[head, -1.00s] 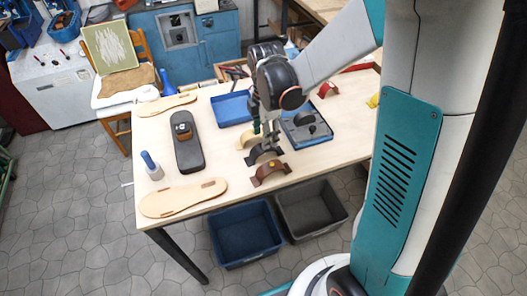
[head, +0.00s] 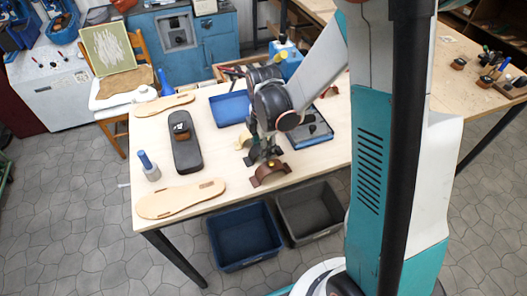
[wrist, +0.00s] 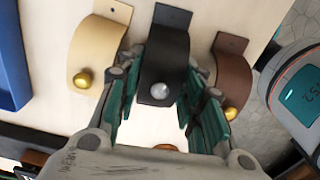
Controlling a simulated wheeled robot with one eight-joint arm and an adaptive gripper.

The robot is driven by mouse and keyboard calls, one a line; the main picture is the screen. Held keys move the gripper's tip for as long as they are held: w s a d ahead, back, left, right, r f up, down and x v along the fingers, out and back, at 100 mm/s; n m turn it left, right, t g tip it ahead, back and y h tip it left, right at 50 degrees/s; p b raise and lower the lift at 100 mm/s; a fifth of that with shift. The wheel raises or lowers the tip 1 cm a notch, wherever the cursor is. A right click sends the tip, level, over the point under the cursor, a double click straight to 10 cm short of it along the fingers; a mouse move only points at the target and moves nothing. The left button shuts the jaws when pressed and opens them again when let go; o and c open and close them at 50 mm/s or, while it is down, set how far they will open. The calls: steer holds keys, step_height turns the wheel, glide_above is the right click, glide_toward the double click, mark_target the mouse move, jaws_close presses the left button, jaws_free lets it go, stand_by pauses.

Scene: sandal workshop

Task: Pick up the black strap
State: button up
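The black strap (wrist: 165,48) is a curved dark band with a silver stud, standing on the pale table. In the wrist view it lies between the two green-padded fingers of my gripper (wrist: 158,88). The fingers are apart, one on each side of it; I cannot tell whether either touches it. In the head view my gripper (head: 264,148) is low over the strap row and mostly hides the black strap. A cream strap (wrist: 97,42) with a gold stud stands to its left in the wrist view, and a brown strap (wrist: 233,75) to its right, close to the fingers.
The table (head: 225,165) also holds a blue tray (head: 231,108), a dark shoe-shaped block (head: 186,155), sandal soles (head: 180,199) and a blue-topped bottle (head: 149,165). A blue bin (head: 243,235) and a grey bin (head: 309,210) stand below the front edge.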

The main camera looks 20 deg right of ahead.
steer(key=shift+c, duration=0.8)
